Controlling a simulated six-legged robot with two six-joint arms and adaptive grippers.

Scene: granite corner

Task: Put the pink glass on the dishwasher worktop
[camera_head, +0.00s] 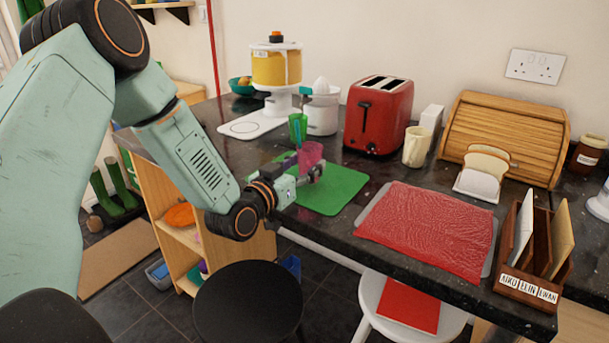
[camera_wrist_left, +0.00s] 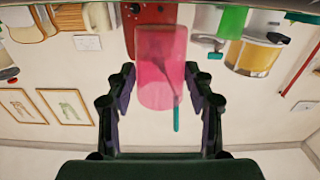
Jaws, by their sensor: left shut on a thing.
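The pink glass (camera_head: 311,154) is see-through and stands out over the green mat (camera_head: 335,193) on the dark granite worktop (camera_head: 335,236). My left gripper (camera_head: 305,176) is shut on it. In the left wrist view, which is upside down, the pink glass (camera_wrist_left: 160,65) sits between the two fingers of the left gripper (camera_wrist_left: 160,95). A thin teal stick (camera_wrist_left: 176,118) shows at the glass; I cannot tell if it is inside. Whether the glass touches the mat is unclear. No dishwasher can be made out. My right gripper is not in view.
A green glass (camera_head: 298,124) stands close behind the pink one. A white juicer (camera_head: 320,112), red toaster (camera_head: 379,115) and cream mug (camera_head: 416,146) stand further back. A red mat (camera_head: 428,229) covers the worktop's right part, beside a letter rack (camera_head: 530,260).

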